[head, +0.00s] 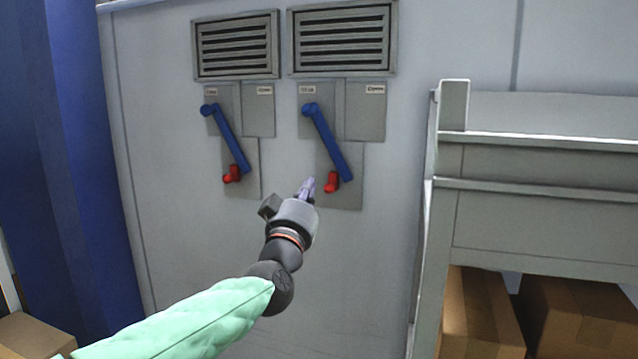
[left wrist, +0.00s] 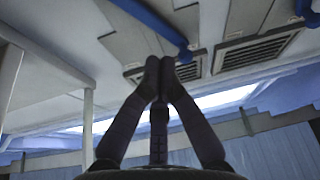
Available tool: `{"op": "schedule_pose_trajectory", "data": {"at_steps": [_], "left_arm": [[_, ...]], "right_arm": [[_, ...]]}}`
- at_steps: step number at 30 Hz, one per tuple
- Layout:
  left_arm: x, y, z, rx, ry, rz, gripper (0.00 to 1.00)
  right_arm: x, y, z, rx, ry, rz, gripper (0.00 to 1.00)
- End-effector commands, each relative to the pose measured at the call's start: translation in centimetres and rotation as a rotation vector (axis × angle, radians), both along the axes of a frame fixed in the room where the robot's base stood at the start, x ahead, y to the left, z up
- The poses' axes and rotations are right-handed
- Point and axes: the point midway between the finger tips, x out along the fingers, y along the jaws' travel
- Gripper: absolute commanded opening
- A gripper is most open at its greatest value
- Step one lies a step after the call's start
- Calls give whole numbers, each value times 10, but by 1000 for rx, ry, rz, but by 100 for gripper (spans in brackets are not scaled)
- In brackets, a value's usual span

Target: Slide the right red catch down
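The right red catch (head: 332,181) sits at the lower end of the right blue lever (head: 328,140), on a grey plate on the wall. My left gripper (head: 307,187) is just left of this catch in the head view; I cannot tell whether it touches it. In the left wrist view its fingertips (left wrist: 160,72) are together with nothing seen between them. No red catch can be made out in that view, but a blue lever (left wrist: 150,22) shows beyond the fingers. My right gripper is not in view.
A left blue lever (head: 228,140) with its own red catch (head: 232,173) is beside it. Vents (head: 342,38) are above. A grey rack (head: 540,220) with cardboard boxes (head: 575,315) stands at the right. A blue column (head: 60,150) is at the left.

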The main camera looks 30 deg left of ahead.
Motion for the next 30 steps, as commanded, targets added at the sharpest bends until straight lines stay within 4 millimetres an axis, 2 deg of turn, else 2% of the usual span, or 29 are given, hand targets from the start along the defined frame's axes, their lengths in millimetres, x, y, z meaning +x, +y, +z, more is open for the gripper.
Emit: {"op": "schedule_pose_trajectory", "data": {"at_steps": [5,20,24,30], "left_arm": [[15,5,6,1,2,0,0],[88,28,36,0,2,1,0],[90,25,15,1,4,0,0],[91,22,-1,1,1,0,0]], "right_arm": [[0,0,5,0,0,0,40],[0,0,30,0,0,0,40],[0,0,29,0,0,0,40],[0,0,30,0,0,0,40]]}}
